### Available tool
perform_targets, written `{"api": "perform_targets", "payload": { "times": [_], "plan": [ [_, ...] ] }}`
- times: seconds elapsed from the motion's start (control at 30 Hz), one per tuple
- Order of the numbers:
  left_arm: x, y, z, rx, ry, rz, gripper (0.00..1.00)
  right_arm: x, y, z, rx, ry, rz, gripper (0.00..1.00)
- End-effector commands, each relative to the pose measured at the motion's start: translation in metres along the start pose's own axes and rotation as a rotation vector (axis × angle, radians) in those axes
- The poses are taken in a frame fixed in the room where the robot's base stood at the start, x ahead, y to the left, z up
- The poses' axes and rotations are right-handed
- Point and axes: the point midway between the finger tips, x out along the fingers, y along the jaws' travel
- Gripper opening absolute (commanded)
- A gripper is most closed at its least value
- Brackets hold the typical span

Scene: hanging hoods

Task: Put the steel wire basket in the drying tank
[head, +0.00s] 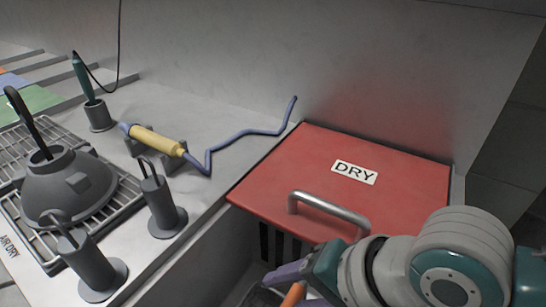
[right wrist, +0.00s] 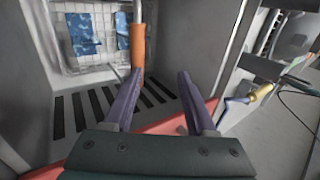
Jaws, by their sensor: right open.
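The wire basket (right wrist: 75,62) shows in the right wrist view at the upper left, with blue patterned pieces in it. An orange handle (right wrist: 138,45) stands upright beside it; its lower end is near the tip of my gripper's left finger. My right gripper (right wrist: 160,76) is open, its purple fingers apart with nothing clasped between them. In the head view my right gripper (head: 298,287) is at the bottom edge, near the orange handle (head: 293,295); the basket is mostly cut off there. The drying tank has a red lid (head: 270,196) marked DRY, lying flat, with a metal bar handle (head: 330,212).
A slotted grey panel (right wrist: 105,108) lies below the basket in the wrist view. On the left counter stand a drying rack (head: 118,200) with a dark domed vessel (head: 70,185), grey hooked weights (head: 160,200) and a yellow-handled tool (head: 155,141) with a blue hose.

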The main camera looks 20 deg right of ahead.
Motion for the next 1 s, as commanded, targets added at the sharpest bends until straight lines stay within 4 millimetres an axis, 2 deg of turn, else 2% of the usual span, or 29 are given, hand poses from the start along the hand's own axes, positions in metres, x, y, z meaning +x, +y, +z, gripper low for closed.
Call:
{"api": "perform_targets", "payload": {
  "times": [0.03, 0.1, 0.3, 0.57, 0.67, 0.77, 0.9, 1.0],
  "plan": [
    [-0.010, 0.000, -0.003, -0.001, 0.000, 0.001, 0.50, -0.018, -0.003, 0.000, -0.002, 0.000, 0.000, 0.57],
    [-0.016, 0.000, -0.005, -0.002, 0.000, 0.002, 0.50, -0.035, -0.002, 0.000, -0.002, 0.001, 0.001, 0.57],
    [-0.028, 0.001, -0.009, -0.007, 0.001, 0.006, 0.50, -0.076, -0.002, 0.001, -0.001, -0.001, 0.001, 0.57],
    [-0.032, 0.001, -0.011, -0.009, 0.001, 0.007, 0.50, -0.101, 0.000, 0.003, -0.049, 0.003, 0.007, 0.57],
    [-0.032, 0.001, -0.011, -0.009, 0.002, 0.007, 0.50, -0.108, 0.004, 0.009, -0.220, 0.018, 0.038, 0.57],
    [-0.032, 0.001, -0.011, -0.008, 0.001, 0.007, 0.50, -0.121, 0.012, 0.013, -0.477, 0.039, 0.104, 0.57],
    [-0.032, 0.001, -0.011, -0.007, 0.001, 0.006, 0.50, -0.145, 0.030, 0.013, -0.815, 0.038, 0.233, 0.57],
    [-0.032, 0.000, -0.011, -0.005, 0.001, 0.004, 0.50, -0.160, 0.044, 0.012, -0.981, 0.013, 0.316, 0.57]
  ]
}}
